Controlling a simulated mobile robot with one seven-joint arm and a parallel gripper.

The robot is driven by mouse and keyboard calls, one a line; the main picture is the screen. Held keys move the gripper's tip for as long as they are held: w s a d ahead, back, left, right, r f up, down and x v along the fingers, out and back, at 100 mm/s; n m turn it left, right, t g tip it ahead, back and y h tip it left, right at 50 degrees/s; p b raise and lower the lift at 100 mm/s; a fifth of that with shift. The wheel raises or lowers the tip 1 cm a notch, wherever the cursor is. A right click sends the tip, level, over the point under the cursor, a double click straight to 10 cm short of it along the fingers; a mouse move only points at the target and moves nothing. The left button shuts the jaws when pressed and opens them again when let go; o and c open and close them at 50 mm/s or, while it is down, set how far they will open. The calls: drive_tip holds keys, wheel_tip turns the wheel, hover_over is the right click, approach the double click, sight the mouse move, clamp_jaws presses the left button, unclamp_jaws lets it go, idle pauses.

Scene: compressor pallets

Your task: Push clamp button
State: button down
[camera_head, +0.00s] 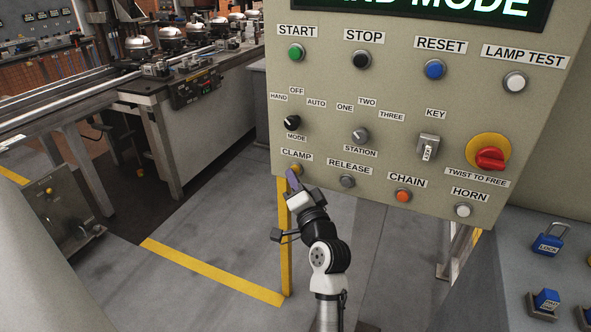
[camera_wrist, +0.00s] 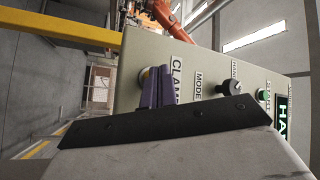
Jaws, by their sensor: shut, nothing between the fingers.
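The clamp button (camera_head: 297,168) is a small yellow button under the CLAMP label at the lower left of the beige control panel (camera_head: 400,95). My gripper (camera_head: 292,178) is shut and empty, its purple fingertips at the button's lower left and partly covering it. In the wrist view the shut purple fingers (camera_wrist: 157,88) stand in front of the panel face beside the CLAMP label. A yellowish rim of the button (camera_wrist: 145,74) shows just left of them. I cannot tell whether the fingertips touch the button.
The release button (camera_head: 347,181) is right of the clamp button, and the black mode knob (camera_head: 292,122) is above it. The red twist-to-free button (camera_head: 490,158) sits at the panel's right. A yellow post (camera_head: 285,240) stands below. Blue locks (camera_head: 547,244) lie at lower right.

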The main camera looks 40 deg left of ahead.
drive_tip(key=shift+w, duration=0.3)
drive_tip(key=shift+s, duration=0.2)
drive_tip(key=shift+s+d, duration=0.15)
drive_tip(key=shift+s, duration=0.65)
drive_tip(key=shift+p, duration=0.3)
drive_tip(key=s, duration=0.3)
drive_tip(key=s+d+p, duration=0.1)
drive_tip(key=s, duration=0.1)
drive_tip(key=shift+s+d+p, duration=0.2)
drive_tip(key=shift+s+p, duration=0.1)
drive_tip(key=shift+s, duration=0.1)
idle(0.4)
